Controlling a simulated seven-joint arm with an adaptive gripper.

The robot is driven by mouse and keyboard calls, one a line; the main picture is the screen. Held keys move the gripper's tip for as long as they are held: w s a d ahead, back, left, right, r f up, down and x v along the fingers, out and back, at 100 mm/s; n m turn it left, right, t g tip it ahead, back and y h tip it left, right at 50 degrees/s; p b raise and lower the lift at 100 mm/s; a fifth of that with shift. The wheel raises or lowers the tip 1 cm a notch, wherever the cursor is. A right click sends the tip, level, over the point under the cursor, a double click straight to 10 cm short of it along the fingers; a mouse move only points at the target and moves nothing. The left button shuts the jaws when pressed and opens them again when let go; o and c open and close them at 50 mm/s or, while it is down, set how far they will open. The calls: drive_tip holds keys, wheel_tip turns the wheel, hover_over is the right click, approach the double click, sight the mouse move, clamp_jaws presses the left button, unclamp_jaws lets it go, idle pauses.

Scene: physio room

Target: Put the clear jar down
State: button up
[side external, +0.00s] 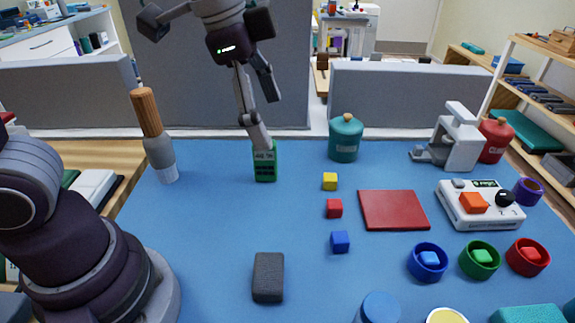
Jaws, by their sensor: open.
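I cannot make out a clear jar for certain. An upright wooden-handled tool (147,112) with a grey middle stands at the left of the blue table; its pale, whitish base (167,174) may be a clear container. My gripper (260,107) is open, pointing down above the back of the table, right of that tool. Directly below it stands a green block with a pale label (264,165). A light grey piece (258,136) rises from behind the block to the left fingertip; I cannot tell whether they touch. No jar shows between the fingers.
A teal canister (345,140) stands right of the green block. Small cubes, a red pad (394,210) and a dark grey block (268,278) lie forward. A white clamp-like device (455,140), a control box (480,207) and coloured cups fill the right. The left-centre table is clear.

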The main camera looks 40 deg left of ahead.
drive_tip(key=s+a+f+n+t+y, duration=0.1)
drive_tip(key=s+a+f+n+t, duration=0.1)
drive_tip(key=s+a+n, duration=0.4)
drive_tip(key=shift+a+f+n, duration=0.5)
drive_tip(key=shift+a+n, duration=0.45)
drive_tip(key=shift+n, duration=1.05)
